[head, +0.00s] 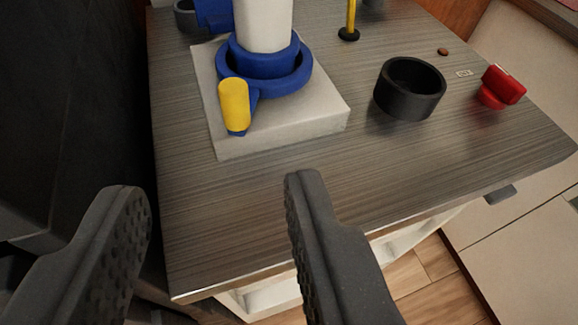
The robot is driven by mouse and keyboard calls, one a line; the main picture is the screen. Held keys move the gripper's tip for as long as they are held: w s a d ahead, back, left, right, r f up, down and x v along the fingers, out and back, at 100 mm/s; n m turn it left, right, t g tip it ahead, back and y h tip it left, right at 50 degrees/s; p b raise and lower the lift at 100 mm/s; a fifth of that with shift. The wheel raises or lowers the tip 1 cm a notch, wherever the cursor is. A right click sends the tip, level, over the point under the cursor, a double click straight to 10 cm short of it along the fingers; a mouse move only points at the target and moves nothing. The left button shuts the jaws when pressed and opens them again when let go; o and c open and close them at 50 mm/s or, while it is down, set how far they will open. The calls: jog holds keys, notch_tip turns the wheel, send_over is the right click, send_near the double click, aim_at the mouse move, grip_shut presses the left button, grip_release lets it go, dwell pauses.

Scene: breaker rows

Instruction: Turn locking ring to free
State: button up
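The blue locking ring (290,81) sits around the foot of a white upright cylinder (263,22) on a pale square block (290,122). A yellow-tipped handle (234,103) sticks out from the ring toward the near left. Another blue part (213,14) shows at the top left of the cylinder, cut off by the picture's edge. My gripper (212,195) is open and empty. Its two dark fingers are apart, nearer to me than the block and not touching the ring or handle. The ring's far side is hidden by the cylinder.
The block stands on a grey wood-grain tabletop (420,165). To the right are a black cup (410,88), a red knob (501,87) and a small brown piece (443,51). A yellow rod (350,18) stands behind. A dark panel (75,90) borders the left. The table's front strip is bare.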

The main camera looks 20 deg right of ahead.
aim_at(233, 101)
jog(key=x, duration=1.4)
jog(key=shift+s+f, duration=0.15)
jog(key=shift+f, duration=0.05)
jog(key=shift+c, duration=0.3)
grip_shut()
